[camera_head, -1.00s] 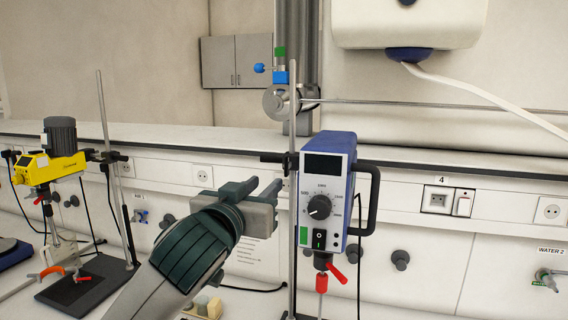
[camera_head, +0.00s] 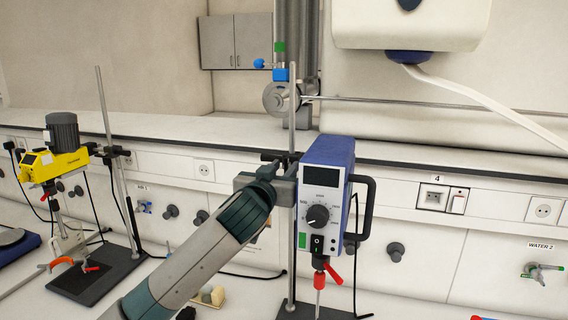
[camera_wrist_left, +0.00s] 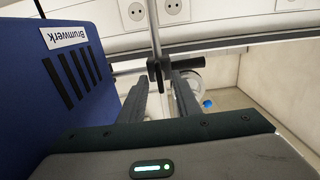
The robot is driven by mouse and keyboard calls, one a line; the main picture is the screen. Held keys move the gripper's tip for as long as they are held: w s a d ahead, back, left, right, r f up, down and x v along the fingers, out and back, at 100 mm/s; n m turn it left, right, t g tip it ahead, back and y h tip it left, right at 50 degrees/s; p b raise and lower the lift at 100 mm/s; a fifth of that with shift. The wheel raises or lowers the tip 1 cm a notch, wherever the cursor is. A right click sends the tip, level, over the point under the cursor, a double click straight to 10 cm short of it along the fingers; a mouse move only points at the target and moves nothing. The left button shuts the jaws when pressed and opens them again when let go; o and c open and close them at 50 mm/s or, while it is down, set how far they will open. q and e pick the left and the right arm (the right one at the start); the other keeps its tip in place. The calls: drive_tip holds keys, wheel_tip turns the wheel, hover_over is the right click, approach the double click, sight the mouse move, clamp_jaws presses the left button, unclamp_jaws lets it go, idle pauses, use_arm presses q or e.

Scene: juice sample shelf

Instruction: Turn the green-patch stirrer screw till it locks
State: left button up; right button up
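The blue stirrer (camera_head: 328,165) with a green patch (camera_head: 302,240) on its front hangs on an upright metal rod (camera_head: 292,105). A dark clamp joins it to the rod, and its black screw (camera_head: 268,156) sticks out to the left. The screw also shows in the left wrist view (camera_wrist_left: 188,63), just beyond the fingertips. My left gripper (camera_head: 272,168) is at the clamp, beside the stirrer. In the left wrist view its two fingers (camera_wrist_left: 160,88) are apart, with the rod and clamp ahead of the gap. I see nothing held. The right gripper is out of view.
A yellow stirrer (camera_head: 55,160) stands on a black base at the left. A steel column (camera_head: 297,50) with blue fittings and its own green mark is behind. A ledge (camera_head: 150,128) and wall sockets run behind the stirrer. The stirrer's black handle (camera_head: 368,208) is on its right.

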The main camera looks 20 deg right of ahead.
use_arm(q)
drive_tip(key=shift+w+d, duration=0.1)
clamp_jaws()
